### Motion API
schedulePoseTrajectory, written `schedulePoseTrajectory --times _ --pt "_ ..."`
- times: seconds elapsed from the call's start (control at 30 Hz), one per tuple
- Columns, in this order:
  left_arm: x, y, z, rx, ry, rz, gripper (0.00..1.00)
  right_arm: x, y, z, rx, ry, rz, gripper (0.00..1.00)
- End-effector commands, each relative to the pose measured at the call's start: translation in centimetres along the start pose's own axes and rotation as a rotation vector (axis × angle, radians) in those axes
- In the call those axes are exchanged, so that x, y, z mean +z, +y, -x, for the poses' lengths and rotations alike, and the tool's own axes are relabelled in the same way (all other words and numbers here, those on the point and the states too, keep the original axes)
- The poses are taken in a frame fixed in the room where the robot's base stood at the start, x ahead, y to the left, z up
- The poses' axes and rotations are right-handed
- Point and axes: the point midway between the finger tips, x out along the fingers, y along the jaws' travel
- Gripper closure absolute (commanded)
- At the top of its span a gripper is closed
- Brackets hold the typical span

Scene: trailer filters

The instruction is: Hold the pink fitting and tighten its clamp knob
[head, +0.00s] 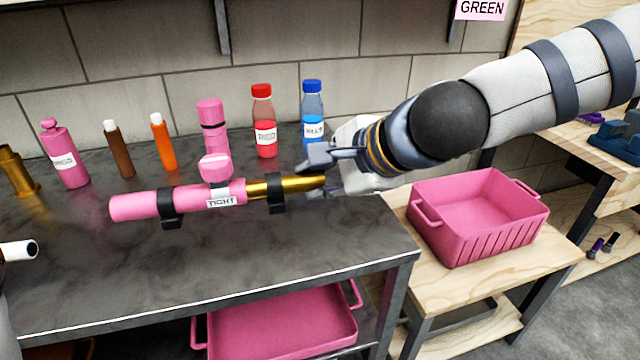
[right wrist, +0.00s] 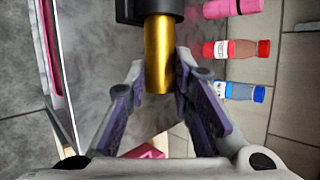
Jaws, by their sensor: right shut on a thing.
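The pink fitting (head: 140,206) lies horizontally above the dark bench, in two black holders. Its pink clamp knob (head: 215,168) stands on top, over a white label that seems to read "TIGHT". A brass tube (head: 257,188) extends from the fitting's right end; it also shows in the right wrist view (right wrist: 159,60). My right gripper (head: 309,181) is shut on the brass tube near its free end, with one finger on each side in the right wrist view (right wrist: 160,76). My left gripper's fingers are not in view.
Behind the fitting stand a red-capped bottle (head: 264,125), a blue-capped bottle (head: 312,115) and several pink, brown and orange containers. A pink bin (head: 462,245) sits on the wooden table at right. The bench front (head: 260,245) is clear.

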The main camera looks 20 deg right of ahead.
Motion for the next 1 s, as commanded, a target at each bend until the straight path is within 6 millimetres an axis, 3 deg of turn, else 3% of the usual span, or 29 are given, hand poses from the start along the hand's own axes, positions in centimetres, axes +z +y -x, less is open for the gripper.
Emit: schedulePoseTrajectory --times 1.0 --pt "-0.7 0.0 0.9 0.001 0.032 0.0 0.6 -3.0 -4.8 -3.6 -0.005 0.001 0.0 1.0"
